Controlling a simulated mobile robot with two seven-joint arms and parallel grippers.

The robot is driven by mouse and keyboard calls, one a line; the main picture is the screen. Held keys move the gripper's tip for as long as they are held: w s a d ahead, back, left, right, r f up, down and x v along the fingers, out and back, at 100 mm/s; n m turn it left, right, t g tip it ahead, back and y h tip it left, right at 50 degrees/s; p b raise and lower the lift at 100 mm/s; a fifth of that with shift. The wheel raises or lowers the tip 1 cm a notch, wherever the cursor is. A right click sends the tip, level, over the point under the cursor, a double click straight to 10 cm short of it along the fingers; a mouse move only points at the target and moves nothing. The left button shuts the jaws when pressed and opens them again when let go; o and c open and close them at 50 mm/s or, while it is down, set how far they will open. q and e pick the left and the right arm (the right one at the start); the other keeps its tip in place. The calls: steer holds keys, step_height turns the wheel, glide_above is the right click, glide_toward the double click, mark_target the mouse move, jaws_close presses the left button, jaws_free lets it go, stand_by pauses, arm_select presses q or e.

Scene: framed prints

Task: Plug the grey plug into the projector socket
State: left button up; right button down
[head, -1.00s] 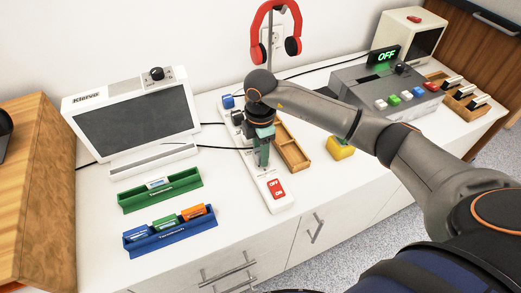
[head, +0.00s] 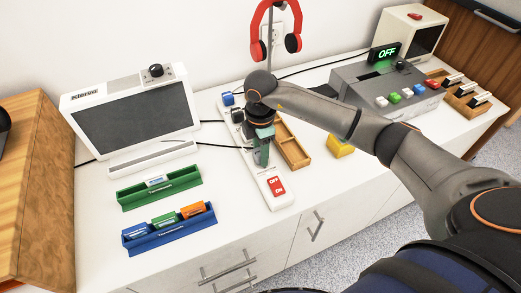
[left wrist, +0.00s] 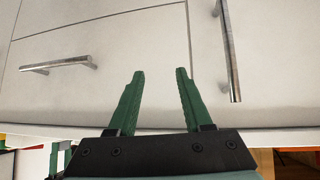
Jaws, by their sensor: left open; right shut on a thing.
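A white power strip (head: 272,190) lies on the counter, with a red OFF/ON switch (head: 276,186) at its near end. My right gripper (head: 262,160) points down over the middle of the strip. It is shut on the grey plug, which is mostly hidden by the fingers. A thin dark cable (head: 215,146) runs from the left to the fingertips. The sockets below are covered, so I cannot tell which is the projector socket or whether the plug is in it. My left gripper (left wrist: 160,74) is open and empty in front of white drawer fronts.
A blue plug (head: 228,99) sits at the strip's far end. A wooden tray (head: 293,147) lies close on the strip's right, with a yellow block (head: 340,147) beyond. A white monitor (head: 133,105), green rack (head: 160,188) and blue rack (head: 169,231) stand left. A red headset (head: 275,25) hangs behind.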

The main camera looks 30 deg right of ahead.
steer(key=shift+c, duration=1.4)
jaws_free()
step_height(320, 180, up, 12)
steer(key=shift+r, duration=0.25)
steer(key=shift+s+f, duration=0.1)
